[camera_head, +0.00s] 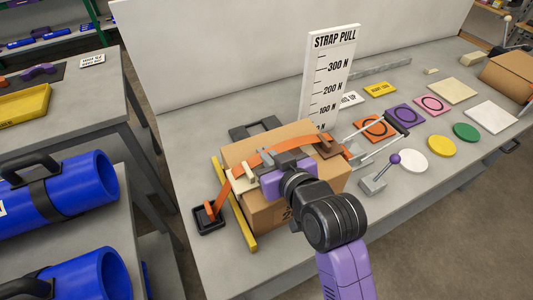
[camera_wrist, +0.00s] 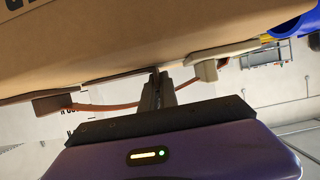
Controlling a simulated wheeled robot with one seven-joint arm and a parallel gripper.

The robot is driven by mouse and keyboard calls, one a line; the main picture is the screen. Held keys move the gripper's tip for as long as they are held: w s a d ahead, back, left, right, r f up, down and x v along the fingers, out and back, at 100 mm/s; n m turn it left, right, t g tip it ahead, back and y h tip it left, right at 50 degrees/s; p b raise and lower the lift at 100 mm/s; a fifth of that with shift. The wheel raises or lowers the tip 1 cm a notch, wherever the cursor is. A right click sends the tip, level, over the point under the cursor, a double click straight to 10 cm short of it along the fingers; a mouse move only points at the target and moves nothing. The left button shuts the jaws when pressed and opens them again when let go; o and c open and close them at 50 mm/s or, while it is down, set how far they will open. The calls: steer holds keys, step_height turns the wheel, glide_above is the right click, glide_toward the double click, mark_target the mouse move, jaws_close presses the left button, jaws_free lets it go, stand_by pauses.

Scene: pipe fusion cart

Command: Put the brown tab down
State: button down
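A brown tab (camera_head: 329,148) is on top of the cardboard box (camera_head: 270,217), near its right end, by the orange strap (camera_head: 272,145). A brown block on the strap line, apparently the same tab, shows at the left of the wrist view (camera_wrist: 52,105). My gripper (camera_head: 288,160) is over the middle of the box, by the strap and left of the tab. In the wrist view its fingers (camera_wrist: 158,88) are together by the box edge, apart from the brown block. Whether anything thin is pinched between them is hidden.
A cream block (camera_head: 243,179) is at the box's left end. A yellow bar (camera_head: 233,203) and a black strap holder (camera_head: 208,219) lie left of the box. The STRAP PULL board (camera_head: 330,75) stands behind. A purple-knobbed lever (camera_head: 376,183) is close on the right.

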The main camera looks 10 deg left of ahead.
steer(key=c, duration=1.6)
jaws_free()
steer(key=shift+f, duration=0.1)
steer(key=shift+c, duration=0.2)
steer(key=shift+r, duration=0.25)
steer(key=b+v, duration=0.1)
steer(key=v, duration=1.1)
steer(key=shift+f, duration=0.15)
